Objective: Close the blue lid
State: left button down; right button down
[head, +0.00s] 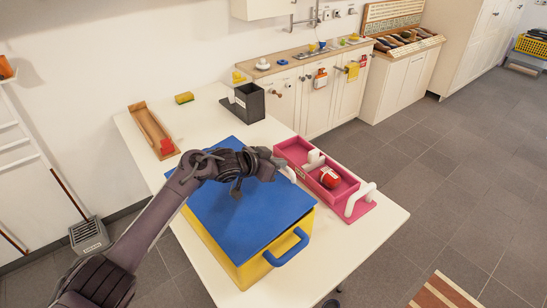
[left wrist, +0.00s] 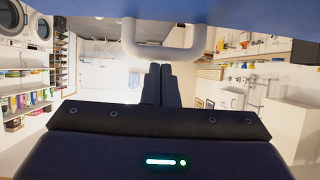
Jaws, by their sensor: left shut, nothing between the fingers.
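The blue lid (head: 252,215) lies over the yellow box (head: 238,268) on the white table in the head view. It looks flat or nearly flat, and I cannot tell whether it sits fully down. A blue handle (head: 287,248) sticks out at the box's near right side. My left arm reaches across above the lid, hiding part of it. My left gripper (head: 282,164) is by the lid's far right edge, close to the pink tray's white handle. In the left wrist view its fingers (left wrist: 160,82) are together and empty. My right gripper is not in view.
The pink tray (head: 362,207) with a red item (head: 329,178) stands right of the box. A black holder (head: 250,103), a yellow sponge (head: 184,98) and a wooden tray (head: 152,130) are at the back. The table's near right corner is clear.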

pick_arm(q)
jog(key=f, duration=0.2)
jog(key=shift+w+d+f+b, duration=0.15)
jog(key=shift+d+f+b, duration=0.1)
jog(key=shift+f+b, duration=0.15)
jog(key=shift+r, duration=0.3)
